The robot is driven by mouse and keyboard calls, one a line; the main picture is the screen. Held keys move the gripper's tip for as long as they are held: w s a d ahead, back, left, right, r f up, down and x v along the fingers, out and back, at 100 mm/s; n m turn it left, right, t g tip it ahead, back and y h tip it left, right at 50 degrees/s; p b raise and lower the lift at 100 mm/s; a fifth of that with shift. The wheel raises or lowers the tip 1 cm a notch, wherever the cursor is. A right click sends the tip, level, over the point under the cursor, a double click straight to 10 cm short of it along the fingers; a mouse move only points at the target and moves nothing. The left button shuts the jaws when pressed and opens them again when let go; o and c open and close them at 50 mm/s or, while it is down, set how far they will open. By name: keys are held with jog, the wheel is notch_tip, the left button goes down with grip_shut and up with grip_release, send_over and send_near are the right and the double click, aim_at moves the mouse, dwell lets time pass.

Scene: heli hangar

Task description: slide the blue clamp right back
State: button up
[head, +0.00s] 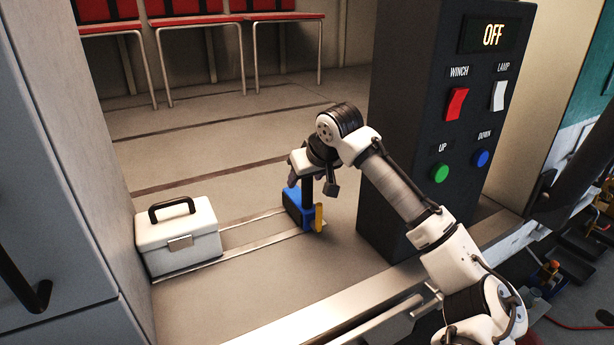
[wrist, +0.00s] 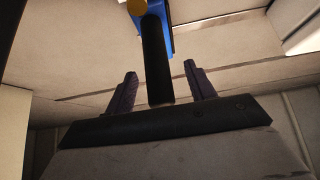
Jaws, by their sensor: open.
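The blue clamp (head: 294,207) sits on two pale floor rails (head: 262,239), at their right-hand end near the dark control cabinet. It has a yellow lever (head: 319,217) on its near right side and a black upright handle (head: 307,190) on top. My gripper (head: 306,180) is over the clamp, pointing down at the handle. In the wrist view the black handle (wrist: 155,60) stands between the two open fingers of my gripper (wrist: 160,70), with a visible gap on both sides. A blue part of the clamp (wrist: 168,42) and a yellow round end (wrist: 137,7) show beyond it.
A white case (head: 178,240) with a black handle stands across the left end of the rails. The dark cabinet (head: 395,215) with switches and buttons is close on the right of my gripper. Red seats (head: 190,25) line the back. The floor between case and clamp is clear.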

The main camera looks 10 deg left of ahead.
jog(key=shift+r, duration=0.1)
jog(key=p+v, duration=0.5)
jog(key=v, duration=0.3)
jog(key=shift+s+d+r, duration=0.2)
jog(key=shift+r, duration=0.1)
dwell(0.3)
